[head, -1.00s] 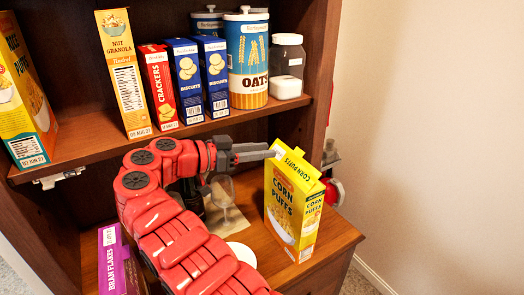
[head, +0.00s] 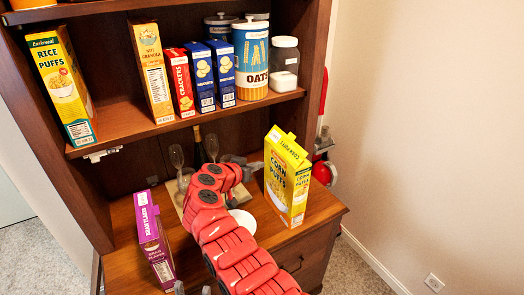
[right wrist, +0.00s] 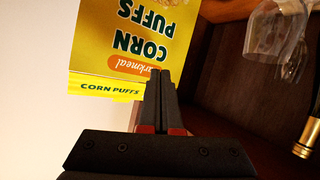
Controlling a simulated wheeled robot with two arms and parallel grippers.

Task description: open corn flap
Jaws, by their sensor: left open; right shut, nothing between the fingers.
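The yellow corn puffs box (head: 288,192) stands upright on the right of the lower counter. Its top flap (head: 287,152), printed with the name, slopes at the top; I cannot tell how far it is open. In the right wrist view the box (right wrist: 135,35) appears upside down, with a printed yellow strip (right wrist: 105,91) along its top edge. My right gripper (head: 257,167) is shut and empty, close to the box's left side; contact is unclear. Its closed fingers also show in the right wrist view (right wrist: 161,80). My left gripper (head: 193,290) is open at the bottom edge, mostly out of view.
A purple bran flakes box (head: 152,240) stands on the counter's left. Glasses (head: 178,160), a dark bottle (head: 198,150) and a white plate (head: 243,221) are near my right arm. The shelf (head: 125,125) above holds several boxes and canisters. A red-handled object (head: 323,170) hangs on the right side.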

